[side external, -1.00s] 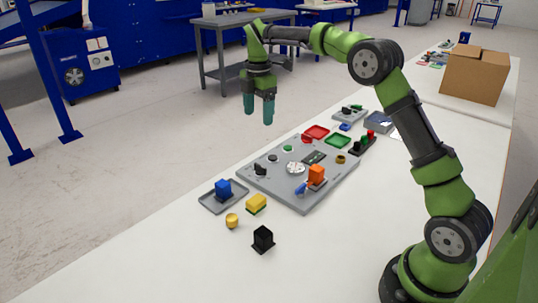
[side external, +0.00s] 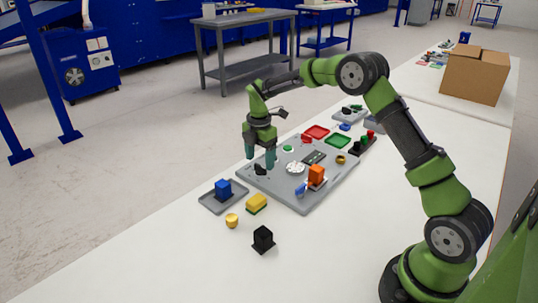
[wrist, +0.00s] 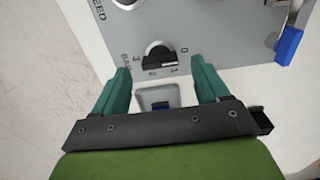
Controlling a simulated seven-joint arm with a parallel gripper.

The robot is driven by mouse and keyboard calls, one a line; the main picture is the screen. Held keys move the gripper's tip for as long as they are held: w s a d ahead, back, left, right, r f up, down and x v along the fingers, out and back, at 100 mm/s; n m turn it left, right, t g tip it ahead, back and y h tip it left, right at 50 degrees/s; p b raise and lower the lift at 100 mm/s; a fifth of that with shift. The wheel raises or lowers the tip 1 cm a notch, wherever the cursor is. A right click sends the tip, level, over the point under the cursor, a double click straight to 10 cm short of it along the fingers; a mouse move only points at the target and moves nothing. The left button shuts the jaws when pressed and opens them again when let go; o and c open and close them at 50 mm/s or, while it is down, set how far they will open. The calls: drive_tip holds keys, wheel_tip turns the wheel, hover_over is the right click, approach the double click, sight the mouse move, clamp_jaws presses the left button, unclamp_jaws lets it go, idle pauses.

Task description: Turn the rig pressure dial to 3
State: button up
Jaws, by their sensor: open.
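The pressure dial (wrist: 158,52) is a dark, half-round knob on the grey rig panel (wrist: 224,28), with "BAR" and the figures 3, 2, 1 and 0 around it in the wrist view. A pale mark shows on the knob, but I cannot tell which figure it points to. In the side view the dark knob (side external: 260,170) sits at the rig's left end. My gripper (side external: 261,161) is open and points down over that end, close to the dial. In the wrist view its teal fingers (wrist: 160,66) stand apart on either side of the dial area, with nothing held.
A tray (side external: 211,207) with a blue block (side external: 223,188) lies left of the rig. An orange block (side external: 316,174) and a blue lever (wrist: 289,42) are on the rig's right side.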

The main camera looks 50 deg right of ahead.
drive_tip(key=shift+f, duration=1.05)
drive_tip(key=c, duration=1.1)
drive_tip(key=shift+o, duration=0.2)
